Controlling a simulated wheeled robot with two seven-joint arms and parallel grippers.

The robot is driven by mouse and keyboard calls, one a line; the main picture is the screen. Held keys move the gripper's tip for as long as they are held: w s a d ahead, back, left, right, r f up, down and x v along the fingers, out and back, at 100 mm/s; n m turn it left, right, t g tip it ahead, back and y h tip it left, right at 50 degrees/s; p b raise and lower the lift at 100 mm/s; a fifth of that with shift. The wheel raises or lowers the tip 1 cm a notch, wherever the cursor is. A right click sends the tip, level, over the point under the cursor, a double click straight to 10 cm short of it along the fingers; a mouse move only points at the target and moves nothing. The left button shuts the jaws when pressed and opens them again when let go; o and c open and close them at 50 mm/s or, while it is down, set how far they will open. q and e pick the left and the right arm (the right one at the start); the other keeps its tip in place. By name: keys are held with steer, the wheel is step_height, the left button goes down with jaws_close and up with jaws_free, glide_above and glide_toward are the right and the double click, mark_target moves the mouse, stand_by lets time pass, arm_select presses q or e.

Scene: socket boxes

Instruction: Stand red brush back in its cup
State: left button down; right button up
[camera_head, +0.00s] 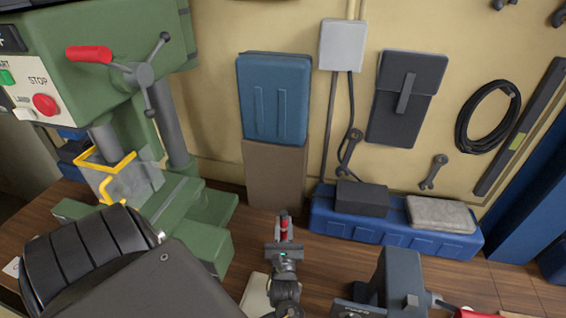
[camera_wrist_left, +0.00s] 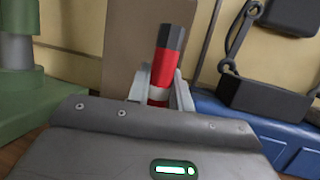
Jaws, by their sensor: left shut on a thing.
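The red brush (camera_head: 284,230) stands nearly upright in my left gripper (camera_head: 283,224), low in the middle of the head view. In the left wrist view the brush (camera_wrist_left: 164,70) shows a red body with a dark grey upper end, leaning slightly right. The left fingers (camera_wrist_left: 160,90) are shut on it, one on each side. Its lower end is hidden behind the gripper's body. I cannot make out the cup in either view. My right gripper is not in view.
A green drill press (camera_head: 130,60) stands at the left. A blue case (camera_head: 395,233) bearing a dark box (camera_head: 362,198) and a grey block (camera_head: 440,213) lies along the wall. A dark grey vise-like object (camera_head: 396,280) is at the bottom right. Some wooden bench top (camera_head: 325,262) is bare.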

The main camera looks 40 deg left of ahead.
mark_target(284, 239)
arm_select(q)
steer(key=shift+f+b, duration=1.5)
steer(key=shift+f, duration=1.15)
steer(key=c, duration=1.5)
jaws_free()
steer(key=o, duration=0.3)
steer(key=shift+o, duration=0.2)
steer(key=shift+d, duration=0.1)
